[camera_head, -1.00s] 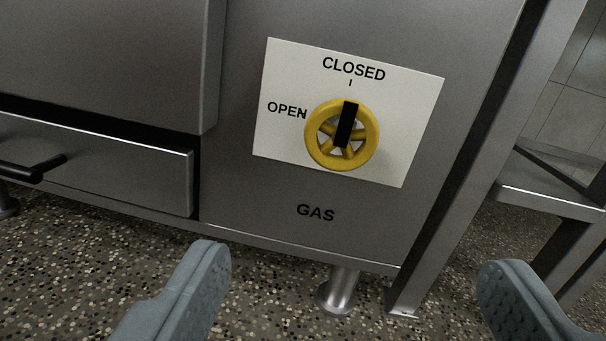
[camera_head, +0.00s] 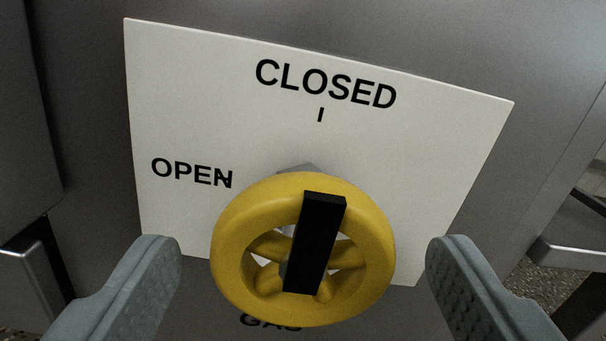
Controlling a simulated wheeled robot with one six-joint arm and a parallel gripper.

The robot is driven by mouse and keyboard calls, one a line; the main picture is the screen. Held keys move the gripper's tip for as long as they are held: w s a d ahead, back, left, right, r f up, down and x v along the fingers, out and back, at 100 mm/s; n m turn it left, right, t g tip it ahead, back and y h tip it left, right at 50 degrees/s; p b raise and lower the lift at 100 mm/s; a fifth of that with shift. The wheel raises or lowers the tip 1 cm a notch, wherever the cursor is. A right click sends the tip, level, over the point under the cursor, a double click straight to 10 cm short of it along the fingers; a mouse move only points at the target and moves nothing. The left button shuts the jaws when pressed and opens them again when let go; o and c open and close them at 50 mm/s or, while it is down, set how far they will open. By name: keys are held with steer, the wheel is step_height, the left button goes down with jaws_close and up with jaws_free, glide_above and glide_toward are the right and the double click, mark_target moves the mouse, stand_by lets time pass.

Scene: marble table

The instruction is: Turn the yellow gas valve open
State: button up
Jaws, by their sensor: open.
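The yellow gas valve (camera_head: 232,235) is a round spoked handwheel with a black pointer bar (camera_head: 317,240) across it. It stands out from a white plate (camera_head: 400,140) marked CLOSED at the top and OPEN at the left. The pointer's upper end points up toward the CLOSED mark. My gripper (camera_head: 303,262) is open, with one grey finger to the left of the wheel and the other to its right. A gap shows between each finger and the rim, so neither appears to touch it. The wheel partly hides the GAS lettering below.
The plate is on a grey metal cabinet panel (camera_head: 440,35). A drawer edge (camera_head: 25,270) is at the lower left. A metal frame (camera_head: 575,250) and speckled floor show at the right.

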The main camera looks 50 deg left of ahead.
steer(key=shift+x, duration=1.4)
steer(key=c, duration=1)
